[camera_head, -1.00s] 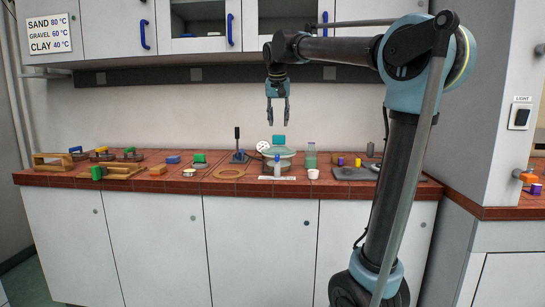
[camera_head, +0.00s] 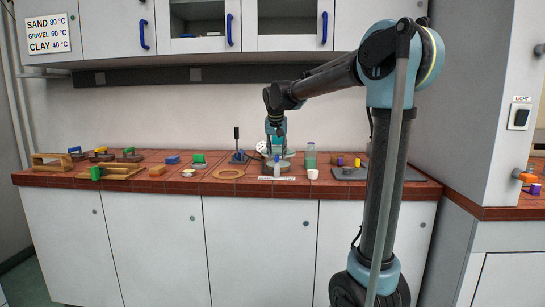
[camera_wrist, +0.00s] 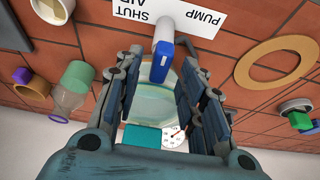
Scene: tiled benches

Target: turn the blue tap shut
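The blue tap (camera_wrist: 162,62) is a small blue handle at the end of a white stem, in front of a round glass-lidded vessel (camera_wrist: 155,105). In the wrist view its long side runs up and down the picture. A white label (camera_wrist: 165,15) beside it shows PUMP, AIR and SHUT upside down. In the head view the tap (camera_head: 277,160) is small at the vessel's front. My gripper (camera_wrist: 163,68) is open, pointing down over the vessel. Its fingers stand either side of the tap in the wrist view, with gaps; contact is not visible. It also shows in the head view (camera_head: 276,156).
A tan ring (camera_head: 229,173) lies to the left on the tiled bench. A white dial (camera_wrist: 173,138) and a teal block (camera_wrist: 141,138) are by the vessel's far side.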

